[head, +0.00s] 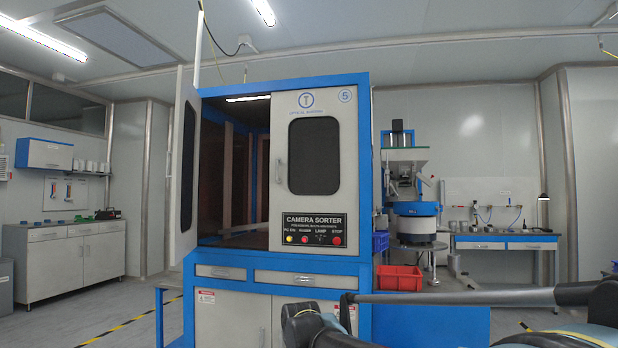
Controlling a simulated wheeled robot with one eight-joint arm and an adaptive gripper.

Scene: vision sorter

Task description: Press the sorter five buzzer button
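The sorter (257,261) is a blue and white cabinet in the middle of the head view, with the number 5 at its top right. Its black control panel (314,222) reads CAMERA SORTER. A row of controls runs along the panel's bottom: a yellow button (289,239) at the left, a red button (304,239) under a small label that seems to read BUZZER, a dark lamp switch, and a red STOP button (337,240). My arm crosses the lower right, below and in front of the panel. Its gripper fingers cannot be clearly made out. Nothing visibly touches the buttons.
The sorter's left door (184,165) stands open; its right door (313,155) is shut. A red crate (400,278) and a feeder machine (416,208) stand to the right. A workbench (506,242) is at the far right, a white cabinet (72,262) at the left.

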